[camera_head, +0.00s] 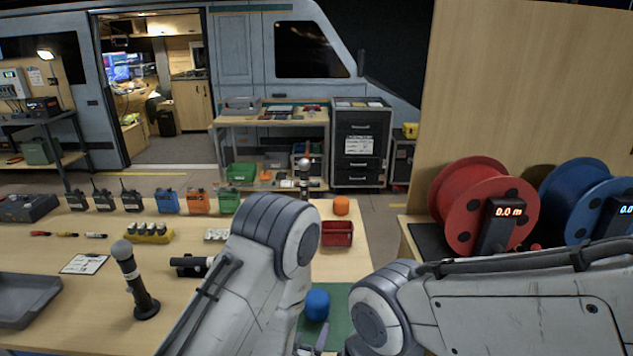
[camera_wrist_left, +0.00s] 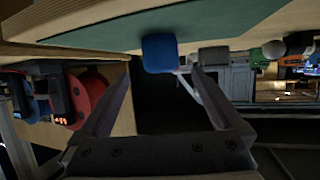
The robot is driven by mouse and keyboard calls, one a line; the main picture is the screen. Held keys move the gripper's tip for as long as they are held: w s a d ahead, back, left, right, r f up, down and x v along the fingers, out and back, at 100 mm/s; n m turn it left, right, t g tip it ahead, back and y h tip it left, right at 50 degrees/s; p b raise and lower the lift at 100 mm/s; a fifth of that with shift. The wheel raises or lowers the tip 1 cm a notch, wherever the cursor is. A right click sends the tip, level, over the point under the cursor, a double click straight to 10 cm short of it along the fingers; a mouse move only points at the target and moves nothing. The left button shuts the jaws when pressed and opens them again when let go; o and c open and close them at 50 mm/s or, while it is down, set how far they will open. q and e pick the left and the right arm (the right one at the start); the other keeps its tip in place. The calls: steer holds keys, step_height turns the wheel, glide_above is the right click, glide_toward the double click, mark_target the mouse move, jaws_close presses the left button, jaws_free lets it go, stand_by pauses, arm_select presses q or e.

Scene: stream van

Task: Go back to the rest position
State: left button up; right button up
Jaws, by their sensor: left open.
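My left gripper (camera_wrist_left: 161,80) is open in the left wrist view, its two fingers spread with an empty gap between them. In the head view only a bit of it (camera_head: 319,338) shows, low beside my arm. A blue foam cover (camera_head: 317,305) sits on the green mat (camera_head: 340,326) at the table's front edge. It also shows in the left wrist view (camera_wrist_left: 160,53), just beyond the fingertips and apart from them. Both my arms cross the lower part of the head view. My right gripper is not in view.
The wooden table (camera_head: 205,285) carries a microphone on a stand (camera_head: 133,279), a grey tray (camera_head: 22,297), several radios (camera_head: 168,201), a red bin (camera_head: 337,233) and an orange foam cover (camera_head: 341,206). Red (camera_head: 470,190) and blue (camera_head: 575,190) cable reels stand at right.

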mark_target(314, 312)
arm_select(q)
steer(key=w+f+b, duration=0.1)
steer(key=b, duration=0.2)
steer(key=shift+w+d, duration=0.1)
steer(key=shift+d, duration=0.05)
steer(key=x, duration=0.8)
steer(key=shift+w+p, duration=0.1)
steer(key=shift+p, duration=0.3)
steer(key=shift+w+d+f, duration=0.1)
steer(key=shift+w+f, duration=0.1)
steer(key=shift+w, duration=0.1)
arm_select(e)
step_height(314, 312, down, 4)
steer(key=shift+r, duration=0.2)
